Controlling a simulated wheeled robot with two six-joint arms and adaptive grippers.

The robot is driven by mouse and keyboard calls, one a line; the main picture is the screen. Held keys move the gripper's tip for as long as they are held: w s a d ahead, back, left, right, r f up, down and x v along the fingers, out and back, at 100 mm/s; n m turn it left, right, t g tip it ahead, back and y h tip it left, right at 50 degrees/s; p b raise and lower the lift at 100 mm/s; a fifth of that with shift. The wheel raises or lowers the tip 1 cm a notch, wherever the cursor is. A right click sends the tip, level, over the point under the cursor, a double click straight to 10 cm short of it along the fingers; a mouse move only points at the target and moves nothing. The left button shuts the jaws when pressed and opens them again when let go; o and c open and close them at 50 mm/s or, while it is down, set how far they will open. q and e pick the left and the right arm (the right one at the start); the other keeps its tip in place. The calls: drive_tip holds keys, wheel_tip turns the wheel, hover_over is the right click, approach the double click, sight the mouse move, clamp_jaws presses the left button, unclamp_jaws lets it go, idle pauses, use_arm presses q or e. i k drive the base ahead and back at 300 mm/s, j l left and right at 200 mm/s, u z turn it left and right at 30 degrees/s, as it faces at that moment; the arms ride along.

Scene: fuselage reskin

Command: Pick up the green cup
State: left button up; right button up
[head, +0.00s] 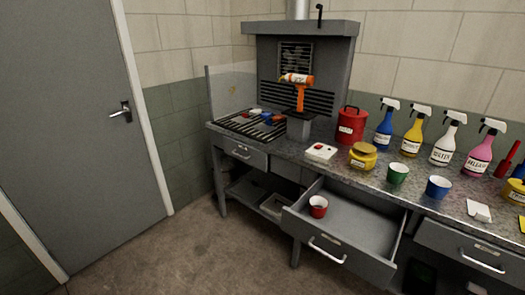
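The green cup (398,173) stands upright on the grey speckled workbench top (362,188), near its front edge. It stands between a yellow round container (362,155) on its left and a blue cup (438,187) on its right. Nothing covers it. Neither of my grippers shows in the head view.
An open drawer (350,222) juts out below the bench, with a red cup (318,206) in its left end. Spray bottles (411,131) stand behind the green cup. A red canister (351,124) stands at the back. The floor (190,245) at left is clear.

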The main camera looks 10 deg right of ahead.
sight(397, 174)
drive_tip(key=z, duration=1.45)
drive_tip(key=i+l, duration=1)
drive_tip(key=i, duration=0.15)
drive_tip(key=u, duration=1.4)
